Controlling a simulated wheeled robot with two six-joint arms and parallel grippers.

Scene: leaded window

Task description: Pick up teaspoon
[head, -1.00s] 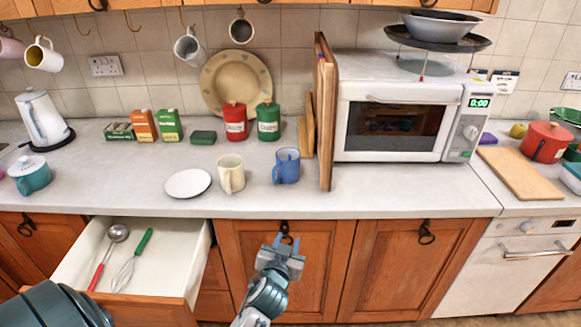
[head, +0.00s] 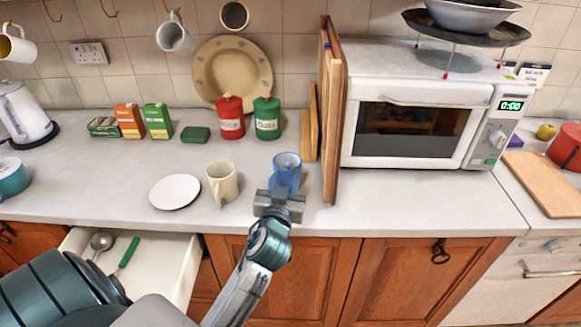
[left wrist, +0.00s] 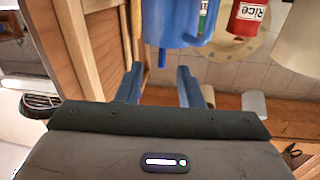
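A blue mug (head: 288,174) stands on the worktop left of the upright wooden board. It also shows, upside down, in the left wrist view (left wrist: 190,22). A thin blue stick (left wrist: 162,58) pokes out past its rim there. It may be the teaspoon's handle, but its bowl is hidden and I cannot tell. My left gripper (head: 279,196) is in front of the mug at the worktop's edge. In the left wrist view its two fingers (left wrist: 160,88) are apart with nothing between them, and the stick's end lies beyond the gap. My right gripper is not in view.
A cream mug (head: 222,184) and a white plate (head: 175,191) stand left of the blue mug. The upright wooden board (head: 334,115) and microwave (head: 410,120) stand to its right. An open drawer (head: 165,262) holds a metal utensil (head: 101,241) and a green-handled one (head: 128,253).

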